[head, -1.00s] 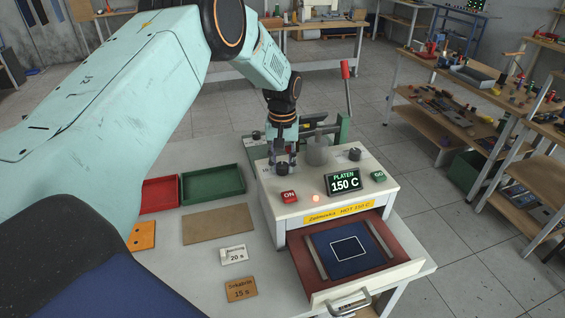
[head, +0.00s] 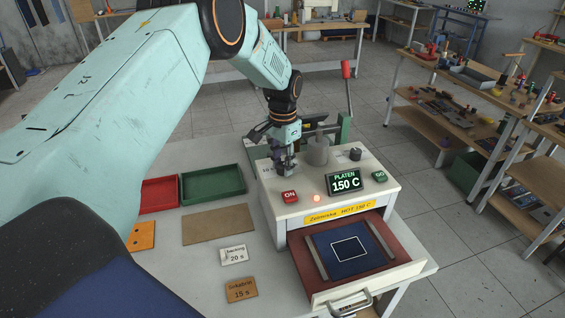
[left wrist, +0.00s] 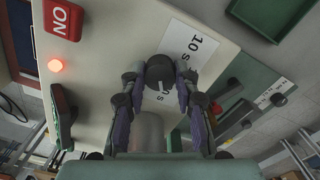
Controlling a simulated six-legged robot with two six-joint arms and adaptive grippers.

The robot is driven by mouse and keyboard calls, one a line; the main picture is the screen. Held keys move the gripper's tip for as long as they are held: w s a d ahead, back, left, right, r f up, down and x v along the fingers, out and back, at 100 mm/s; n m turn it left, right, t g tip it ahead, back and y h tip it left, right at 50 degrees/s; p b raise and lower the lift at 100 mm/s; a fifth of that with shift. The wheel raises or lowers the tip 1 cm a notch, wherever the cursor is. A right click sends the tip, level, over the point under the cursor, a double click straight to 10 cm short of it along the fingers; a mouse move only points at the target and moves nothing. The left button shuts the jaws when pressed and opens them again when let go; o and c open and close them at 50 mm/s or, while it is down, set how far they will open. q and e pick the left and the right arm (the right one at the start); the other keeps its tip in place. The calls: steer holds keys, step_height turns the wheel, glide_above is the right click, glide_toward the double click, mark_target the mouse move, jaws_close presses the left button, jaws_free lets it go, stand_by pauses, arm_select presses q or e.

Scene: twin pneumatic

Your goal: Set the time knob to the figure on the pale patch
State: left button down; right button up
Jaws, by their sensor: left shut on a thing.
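My left gripper (head: 283,163) points down at the left knob on top of the white press box (head: 335,198). In the left wrist view its fingers (left wrist: 160,80) are shut on that dark round time knob (left wrist: 158,68), one on each side. A white dial plate (left wrist: 190,44) beside the knob reads "10 s"; the rest of its scale is partly hidden by the knob and fingers. On the table a pale patch (head: 234,255) reads "20 s", and a brown patch (head: 241,289) reads "15 s". The knob's pointer setting cannot be read. My right gripper is not in view.
A second dark knob (head: 355,154), the display (head: 344,182) reading "PLATEN 150 C", a red ON button (head: 289,197) and a green button (head: 379,176) are on the box. An open drawer (head: 390,270) holds a blue piece (head: 365,262). Green (head: 212,198) and red trays stand left.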

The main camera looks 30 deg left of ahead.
arm_select(q)
steer(key=shift+w+r, duration=0.3)
steer(key=c, duration=1.5)
jaws_free()
steer(key=o, duration=0.5)
steer(key=shift+s+f, duration=0.1)
steer(key=shift+f, duration=0.05)
steer(key=shift+s, duration=0.1)
step_height(320, 180, up, 12)
